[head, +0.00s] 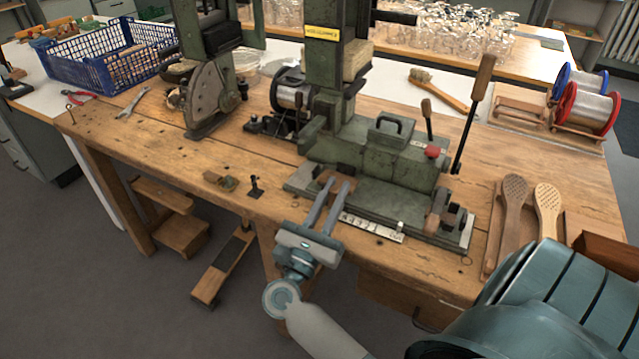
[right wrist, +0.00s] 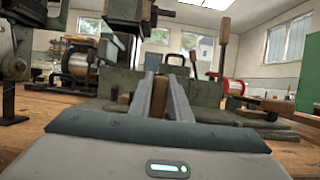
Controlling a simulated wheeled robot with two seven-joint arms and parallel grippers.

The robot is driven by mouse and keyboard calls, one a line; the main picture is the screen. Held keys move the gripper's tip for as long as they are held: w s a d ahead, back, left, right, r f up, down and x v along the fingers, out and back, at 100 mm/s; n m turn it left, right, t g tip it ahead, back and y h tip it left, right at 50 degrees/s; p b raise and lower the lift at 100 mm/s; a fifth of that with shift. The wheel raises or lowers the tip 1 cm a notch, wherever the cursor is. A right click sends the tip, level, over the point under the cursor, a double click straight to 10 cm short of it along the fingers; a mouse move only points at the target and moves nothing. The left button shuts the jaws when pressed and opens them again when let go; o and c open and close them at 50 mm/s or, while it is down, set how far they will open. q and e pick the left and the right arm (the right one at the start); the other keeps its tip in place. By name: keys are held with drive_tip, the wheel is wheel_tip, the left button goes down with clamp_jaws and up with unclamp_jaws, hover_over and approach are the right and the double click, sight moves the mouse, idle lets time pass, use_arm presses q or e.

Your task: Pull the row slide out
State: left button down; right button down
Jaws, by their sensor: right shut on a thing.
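The green tufting machine (head: 365,150) stands on the wooden bench. At its front is the low metal bed of the row slide (head: 385,205), with a pale marked strip (head: 372,228) along its front edge. My right gripper (head: 337,184) reaches in from the front, with its fingertips at the left part of this bed. It is shut on a small part there, which I take to be the row slide's grip; the fingers mostly hide it. My left gripper is not in view.
A tall lever (head: 474,105) and a red knob (head: 432,152) stand on the machine's right. Wooden brush backs (head: 510,210) lie at the right of the bench, wire spools (head: 588,105) behind. A blue crate (head: 110,58) is at far left. Open floor lies in front.

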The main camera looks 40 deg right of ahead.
drive_tip(key=shift+s+f, duration=0.1)
drive_tip(key=c, duration=1.8)
unclamp_jaws()
drive_tip(key=shift+d, duration=0.1)
drive_tip(key=shift+o, duration=0.8)
drive_tip(key=shift+s, duration=0.2)
